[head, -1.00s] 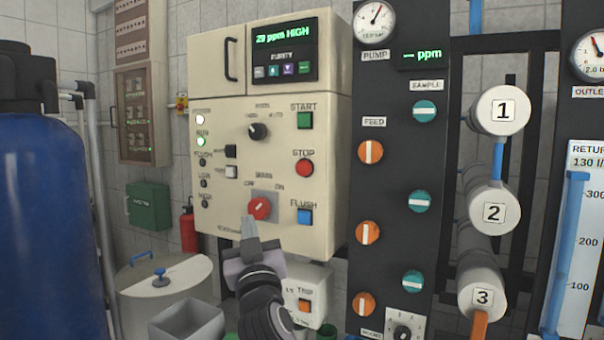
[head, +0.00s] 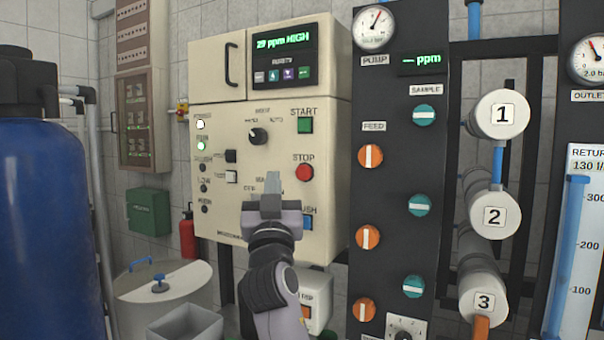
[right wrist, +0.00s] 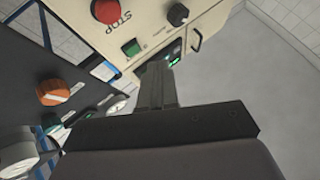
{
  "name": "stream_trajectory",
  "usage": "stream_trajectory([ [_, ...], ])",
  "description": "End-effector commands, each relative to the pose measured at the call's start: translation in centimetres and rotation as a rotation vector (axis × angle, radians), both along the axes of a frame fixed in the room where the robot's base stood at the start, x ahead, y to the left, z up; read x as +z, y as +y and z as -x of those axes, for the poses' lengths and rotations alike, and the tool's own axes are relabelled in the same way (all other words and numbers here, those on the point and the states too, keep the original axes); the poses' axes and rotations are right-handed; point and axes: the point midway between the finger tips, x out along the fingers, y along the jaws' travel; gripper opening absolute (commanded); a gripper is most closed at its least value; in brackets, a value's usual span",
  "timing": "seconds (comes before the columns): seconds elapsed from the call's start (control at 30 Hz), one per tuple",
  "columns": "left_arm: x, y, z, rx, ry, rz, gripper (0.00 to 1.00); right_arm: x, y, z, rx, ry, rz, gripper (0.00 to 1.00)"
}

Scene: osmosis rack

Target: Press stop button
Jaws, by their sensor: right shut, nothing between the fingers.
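The red round stop button (head: 304,172) sits on the cream control panel (head: 225,222), under the label STOP and below the green start button (head: 305,125). It also shows at the top of the right wrist view (right wrist: 106,11), with STOP beside it. My right gripper (head: 272,180) is shut and empty. In the head view its tip appears left of the stop button and slightly lower, apart from it in the picture. The gripper hides the red rotary switch and part of the blue flush button (head: 307,222). In the right wrist view the closed fingers (right wrist: 157,75) point toward the panel. My left gripper is not in view.
The black selector knob (head: 257,136) and two small switches are left of the stop button. A dark valve panel (head: 391,190) with orange and teal knobs stands to the right. A blue tank (head: 50,220) is at the left, and a grey bin (head: 186,325) stands low in front.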

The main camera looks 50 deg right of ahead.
Motion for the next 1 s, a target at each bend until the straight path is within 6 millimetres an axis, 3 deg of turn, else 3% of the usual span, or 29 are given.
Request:
stream_trajectory([
  [0.37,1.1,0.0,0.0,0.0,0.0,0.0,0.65,0.1,-5.1,-1.4,-0.002,0.001,0.001,0.0],
  [0.5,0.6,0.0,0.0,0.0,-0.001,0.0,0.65,-0.1,-6.5,-1.9,-0.001,0.0,-0.001,0.0],
  [1.0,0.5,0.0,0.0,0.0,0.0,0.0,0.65,0.0,-7.7,-2.2,0.001,-0.001,-0.001,0.0],
])
